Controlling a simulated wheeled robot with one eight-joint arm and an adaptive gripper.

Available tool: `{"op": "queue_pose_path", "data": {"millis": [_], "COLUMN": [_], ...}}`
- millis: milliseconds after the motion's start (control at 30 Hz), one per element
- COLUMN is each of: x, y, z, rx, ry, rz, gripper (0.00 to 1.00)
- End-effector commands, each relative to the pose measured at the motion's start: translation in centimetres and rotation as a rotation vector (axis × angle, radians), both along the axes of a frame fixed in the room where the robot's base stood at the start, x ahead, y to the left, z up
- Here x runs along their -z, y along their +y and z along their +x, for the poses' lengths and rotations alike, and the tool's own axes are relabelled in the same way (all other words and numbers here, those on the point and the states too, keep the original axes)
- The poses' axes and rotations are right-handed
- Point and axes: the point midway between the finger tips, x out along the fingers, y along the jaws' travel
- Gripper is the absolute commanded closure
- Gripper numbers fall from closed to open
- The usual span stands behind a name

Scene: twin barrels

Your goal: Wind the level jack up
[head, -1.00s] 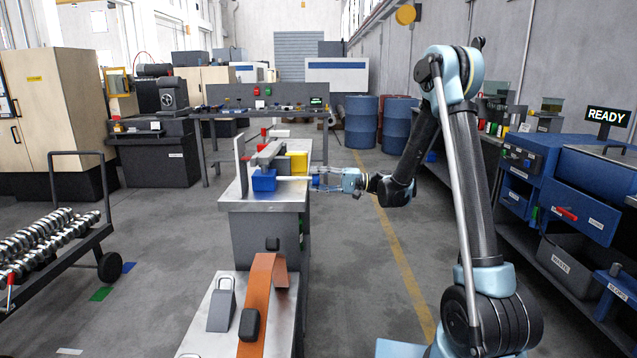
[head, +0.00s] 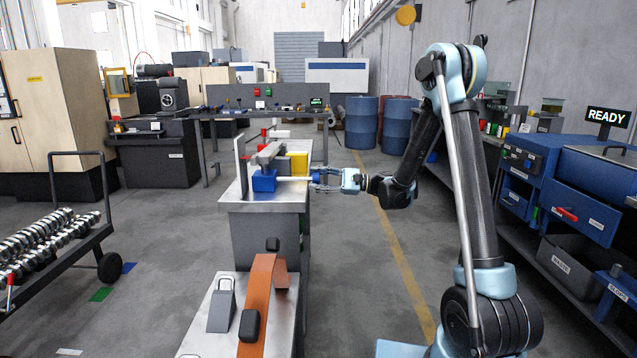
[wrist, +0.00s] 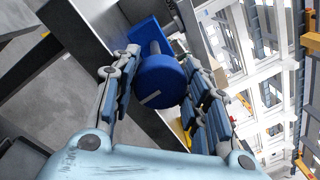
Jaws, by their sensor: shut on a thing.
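The level jack shows as a blue block (head: 264,182) on the near end of the metal-topped bench, with a long grey piece above it. A pale shaft runs right from it toward my gripper (head: 320,181). In the wrist view a round blue knob (wrist: 160,82) with a white mark on its face sits between my fingers (wrist: 160,90). My gripper is shut on this knob, one finger on each side. The jack's blue body (wrist: 146,32) shows behind the knob. The knob is mostly hidden by my fingers in the head view.
A yellow block (head: 299,162) stands behind the jack, and a thin upright plate (head: 241,160) stands to its left. A nearer bench (head: 205,335) carries an orange strap (head: 262,300) and a grey weight-like block (head: 221,312). The floor right of the bench is clear.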

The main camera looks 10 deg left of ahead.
Motion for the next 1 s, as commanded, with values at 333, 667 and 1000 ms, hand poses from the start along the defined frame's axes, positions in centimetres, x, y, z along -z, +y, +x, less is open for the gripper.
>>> {"op": "queue_pose_path", "data": {"millis": [333,667,1000], "x": [0.04,0.04,0.0], "y": [0.01,0.01,0.0], "z": [0.03,0.01,-0.01], "rx": [0.0,-0.001,-0.001], "ry": [0.049,0.049,0.05], "rz": [-0.014,-0.013,-0.012], "gripper": [0.82,0.82,0.38]}}
